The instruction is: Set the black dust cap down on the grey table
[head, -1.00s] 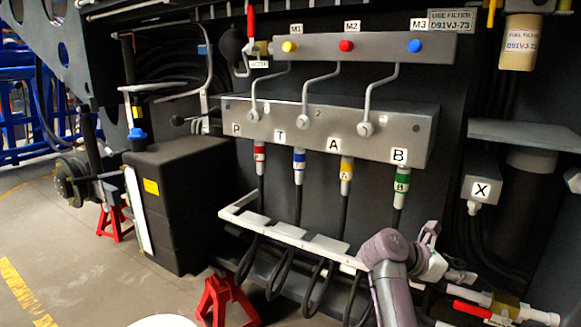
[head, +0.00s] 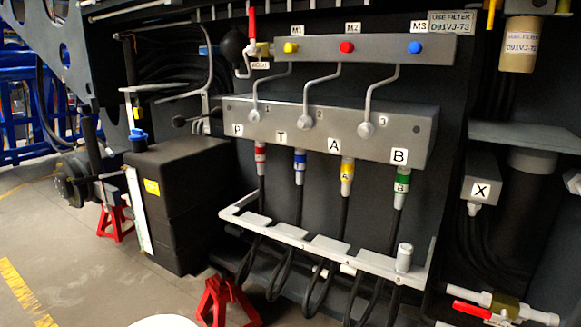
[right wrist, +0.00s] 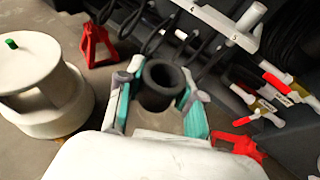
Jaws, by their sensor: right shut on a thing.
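The black dust cap (right wrist: 160,82) is in the right wrist view, a short dark cylinder with an open, hollow end facing the camera. My right gripper (right wrist: 161,88) has its teal-padded fingers on either side of it and is shut on it. The cap is held in the air above the floor. My right gripper is out of the head view, and my left gripper is in neither view. I cannot make out a grey table in either view.
A white rail (head: 320,251) below the hoses carries a light grey cylinder (head: 404,258) at its right end. Red stands (head: 226,301) are on the floor under the chassis. A red-handled valve (head: 473,309) is at lower right. Open floor (head: 60,240) lies at left.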

